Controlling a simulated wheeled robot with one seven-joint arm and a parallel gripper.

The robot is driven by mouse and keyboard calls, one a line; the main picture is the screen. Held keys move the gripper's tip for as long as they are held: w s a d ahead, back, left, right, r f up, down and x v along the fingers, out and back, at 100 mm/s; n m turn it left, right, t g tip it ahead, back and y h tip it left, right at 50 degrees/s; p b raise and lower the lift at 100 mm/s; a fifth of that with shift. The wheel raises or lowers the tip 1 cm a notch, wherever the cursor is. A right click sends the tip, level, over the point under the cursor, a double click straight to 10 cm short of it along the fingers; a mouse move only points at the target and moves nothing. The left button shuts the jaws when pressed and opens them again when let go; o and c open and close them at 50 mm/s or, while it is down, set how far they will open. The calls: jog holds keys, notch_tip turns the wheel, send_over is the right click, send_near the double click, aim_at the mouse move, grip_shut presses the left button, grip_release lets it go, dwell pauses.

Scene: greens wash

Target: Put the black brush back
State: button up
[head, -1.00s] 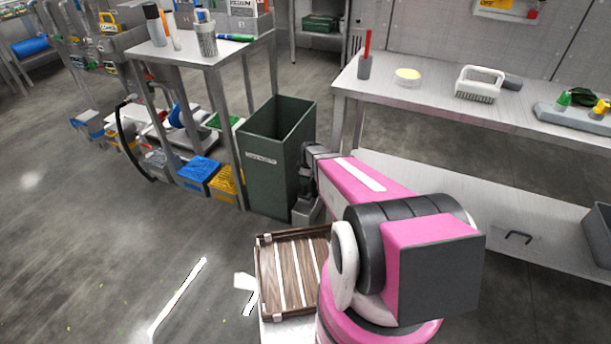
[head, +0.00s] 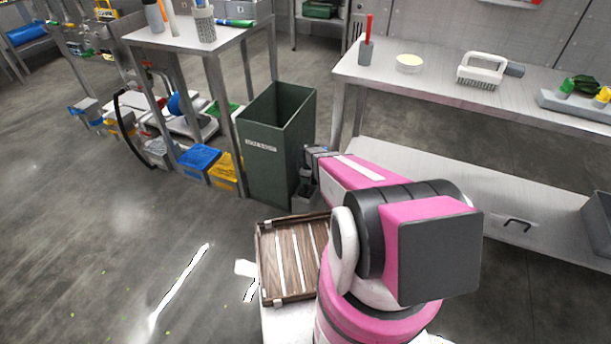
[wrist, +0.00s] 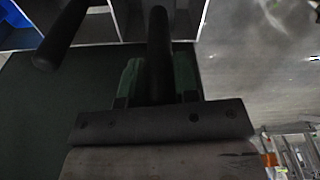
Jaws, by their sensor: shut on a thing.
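My gripper (wrist: 157,78) fills the lower middle of the wrist view. It is shut on a black brush (wrist: 160,48), of which only a dark upright rod, like a handle, shows between the fingers. Its bristles are not visible. In the head view my gripper (head: 308,188) is low beside the right side of the green bin, largely hidden behind my pink arm. The brush cannot be made out there. A second dark rod (wrist: 62,35) shows at the upper left of the wrist view; I cannot tell what it belongs to.
The tall dark green bin (head: 262,165) stands left of my arm. A steel table (head: 430,78) at right holds a white-handled brush (head: 482,72), a pale round item (head: 409,62) and a red-handled tool (head: 367,40). A slatted wooden tray (head: 268,262) is close below.

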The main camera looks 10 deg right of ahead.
jog(key=shift+f, duration=2.6)
jog(key=o, duration=0.9)
jog(key=shift+o, duration=0.2)
